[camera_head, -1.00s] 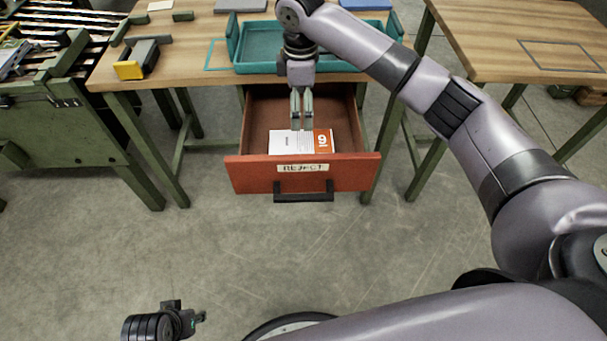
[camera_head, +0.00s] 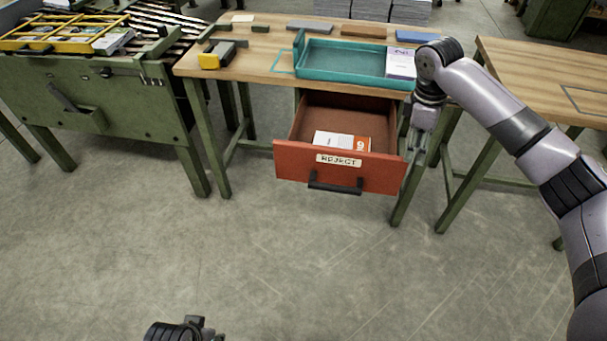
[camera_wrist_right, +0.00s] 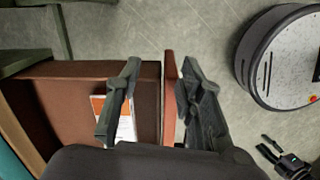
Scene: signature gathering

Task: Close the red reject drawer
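The red reject drawer (camera_head: 290,163) hangs pulled out below the wooden table, with a REJECT label and a black handle (camera_head: 335,186) on its front. A white and orange booklet (camera_head: 342,141) lies inside. My right gripper (camera_head: 416,148) is at the drawer's right front end. In the right wrist view its fingers (camera_wrist_right: 160,66) are apart, one over the drawer's inside and one beyond the front panel (camera_wrist_right: 169,100). Whether they touch the panel cannot be told. My left gripper (camera_head: 188,331) is low at the bottom edge, mostly cut off.
A teal tray (camera_head: 340,62) with a white packet (camera_head: 401,63) stands on the table (camera_head: 262,62) above the drawer. Green table legs stand on both sides. A second table (camera_head: 530,70) is at the right. The floor in front of the drawer is clear.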

